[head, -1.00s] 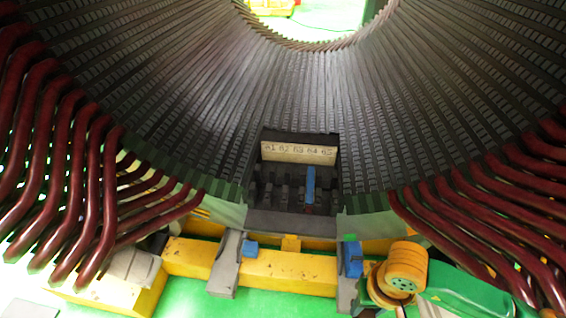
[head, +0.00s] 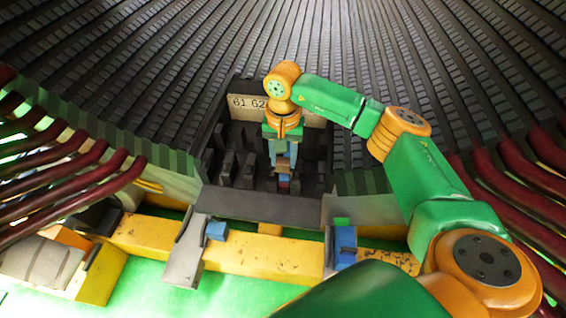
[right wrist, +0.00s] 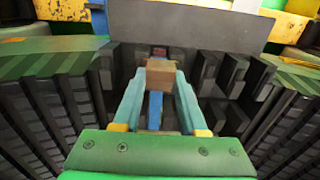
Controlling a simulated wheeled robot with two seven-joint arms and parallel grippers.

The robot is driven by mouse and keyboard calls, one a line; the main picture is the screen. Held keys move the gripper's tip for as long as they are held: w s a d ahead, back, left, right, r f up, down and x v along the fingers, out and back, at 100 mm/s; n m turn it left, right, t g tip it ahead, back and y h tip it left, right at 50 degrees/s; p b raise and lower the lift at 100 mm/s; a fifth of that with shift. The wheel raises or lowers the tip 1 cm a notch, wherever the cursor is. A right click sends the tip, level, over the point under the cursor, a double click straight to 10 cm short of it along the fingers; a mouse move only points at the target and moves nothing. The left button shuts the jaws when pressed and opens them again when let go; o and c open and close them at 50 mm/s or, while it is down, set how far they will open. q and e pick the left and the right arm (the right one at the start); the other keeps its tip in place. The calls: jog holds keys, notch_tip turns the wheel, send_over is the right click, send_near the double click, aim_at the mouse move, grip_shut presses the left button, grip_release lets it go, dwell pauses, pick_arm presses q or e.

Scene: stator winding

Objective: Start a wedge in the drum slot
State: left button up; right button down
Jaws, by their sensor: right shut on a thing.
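My right gripper (head: 283,160) reaches down into the dark recess at the bottom of the drum (head: 330,50), below the numbered plate (head: 246,103). In the right wrist view its two pale blue fingers (right wrist: 160,75) are closed on a small tan block (right wrist: 160,73), which looks like the wedge. A blue strip (right wrist: 155,108) runs under the block, in line with it, to a reddish end. I cannot tell whether the block touches the strip or a slot. The strip is mostly hidden by my gripper in the head view. My left gripper is not in view.
Dark upright teeth (head: 228,165) stand in the recess on both sides of my gripper. Dark red coil bars (head: 70,155) stick out at both sides. A yellow beam (head: 265,252) with grey and blue clamps (head: 343,246) crosses in front.

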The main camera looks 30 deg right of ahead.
jog(key=shift+w+d+f+b, duration=0.15)
jog(key=shift+f+b, duration=0.25)
jog(key=shift+f, duration=0.4)
notch_tip(320, 180, down, 4)
jog(key=b, duration=0.3)
jog(key=shift+f, duration=0.1)
jog(key=shift+f+b, duration=0.4)
jog(key=shift+b, duration=0.15)
jog(key=shift+f, duration=0.1)
jog(key=shift+w+d+b, duration=0.35)
jog(key=shift+w+b, duration=0.1)
jog(key=shift+b, duration=0.05)
jog(key=shift+c, duration=1.9)
grip_release()
